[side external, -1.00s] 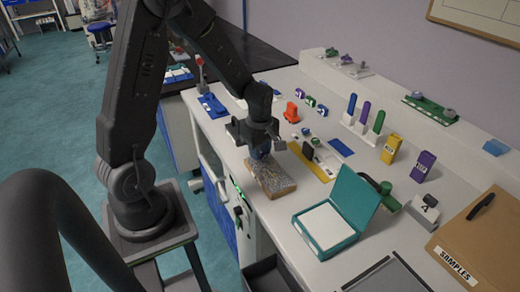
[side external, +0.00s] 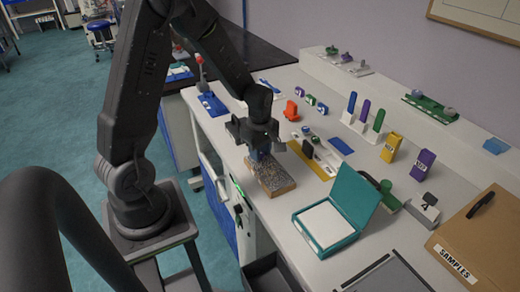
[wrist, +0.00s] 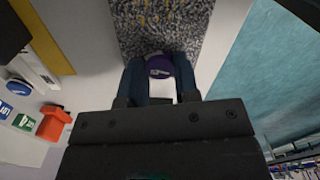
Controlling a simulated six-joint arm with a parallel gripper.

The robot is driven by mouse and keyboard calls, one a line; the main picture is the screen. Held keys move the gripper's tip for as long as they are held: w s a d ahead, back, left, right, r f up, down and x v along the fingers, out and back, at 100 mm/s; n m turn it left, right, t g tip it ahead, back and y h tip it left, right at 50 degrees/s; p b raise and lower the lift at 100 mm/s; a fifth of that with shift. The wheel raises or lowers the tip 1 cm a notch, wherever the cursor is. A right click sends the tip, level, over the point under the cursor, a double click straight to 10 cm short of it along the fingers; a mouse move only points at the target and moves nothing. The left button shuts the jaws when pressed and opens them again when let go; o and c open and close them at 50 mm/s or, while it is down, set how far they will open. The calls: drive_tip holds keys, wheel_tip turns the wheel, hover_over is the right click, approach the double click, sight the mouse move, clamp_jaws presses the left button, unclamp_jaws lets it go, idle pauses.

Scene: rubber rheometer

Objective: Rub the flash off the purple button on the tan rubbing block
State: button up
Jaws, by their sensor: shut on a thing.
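My gripper (wrist: 160,77) is shut on the purple button (wrist: 159,65), which shows between the two blue fingers in the wrist view. The tan rubbing block (side external: 277,188) lies on the bench under my gripper (side external: 261,154) in the side view. Its top is speckled dark grey, and it also shows at the top of the wrist view (wrist: 165,25). The button is over the near end of the block's speckled face. I cannot tell whether it touches the surface. Any flash on the button is too small to make out.
Orange (side external: 291,110) and coloured pieces stand behind. The bench edge is close on the block's left.

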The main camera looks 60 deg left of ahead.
drive_tip(key=shift+f, duration=0.1)
idle(0.7)
drive_tip(key=o, duration=0.9)
drive_tip(key=shift+r, duration=0.3)
drive_tip(key=shift+c, duration=0.3)
drive_tip(key=c, duration=0.9)
drive_tip(key=shift+d, duration=0.15)
